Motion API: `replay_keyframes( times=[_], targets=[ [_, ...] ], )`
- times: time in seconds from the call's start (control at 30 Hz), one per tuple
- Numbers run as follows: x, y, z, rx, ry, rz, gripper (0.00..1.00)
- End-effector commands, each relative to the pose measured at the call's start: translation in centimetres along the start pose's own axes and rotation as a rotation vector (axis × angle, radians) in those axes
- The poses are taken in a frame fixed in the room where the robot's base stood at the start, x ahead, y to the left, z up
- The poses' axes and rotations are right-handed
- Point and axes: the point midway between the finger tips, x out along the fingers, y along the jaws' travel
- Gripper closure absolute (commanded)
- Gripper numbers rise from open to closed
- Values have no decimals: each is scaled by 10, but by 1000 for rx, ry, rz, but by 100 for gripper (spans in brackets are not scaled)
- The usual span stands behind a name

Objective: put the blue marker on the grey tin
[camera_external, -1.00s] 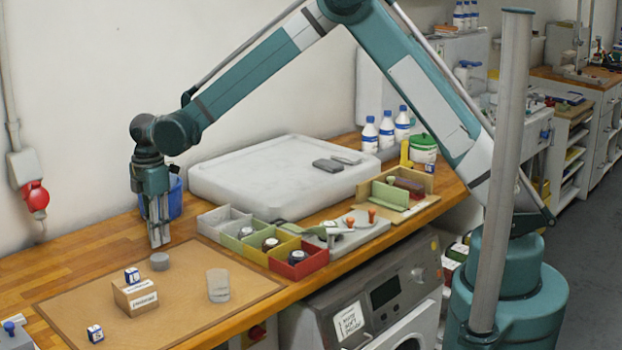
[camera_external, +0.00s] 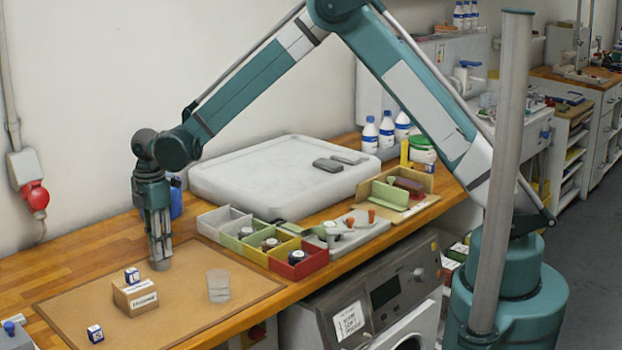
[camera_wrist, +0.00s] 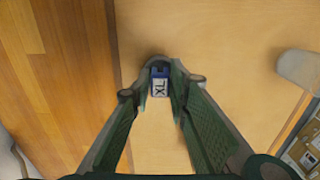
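The blue marker (camera_wrist: 160,82) is a small block with a white XL label, between my fingertips in the wrist view. My gripper (camera_external: 160,262) is closed in on it and points straight down over the mat. The grey tin (camera_wrist: 154,61) shows only as a rounded rim behind the marker, which is over it. In the external view my fingertips cover the tin's place and hide the marker. I cannot tell whether the marker touches the tin.
A cardboard box (camera_external: 135,299) bears a small blue-and-white block (camera_external: 132,275); another such block (camera_external: 95,333) lies on the brown mat (camera_external: 195,318). A clear cup (camera_external: 218,286) stands to the right. Coloured bins (camera_external: 262,243) line the mat's far right side.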

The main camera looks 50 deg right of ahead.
Motion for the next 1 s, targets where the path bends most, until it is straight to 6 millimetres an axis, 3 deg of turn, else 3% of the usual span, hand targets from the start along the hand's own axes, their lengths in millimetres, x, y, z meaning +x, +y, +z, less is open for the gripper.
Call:
replay_keyframes(
  times=[0.6, 0.77, 1.0],
  targets=[
    [-6, 0, 0, 0, 0, 0, 71],
    [-20, 0, 0, 0, 0, 0, 71],
    [-55, 0, 0, 0, 0, 0, 71]
  ],
)
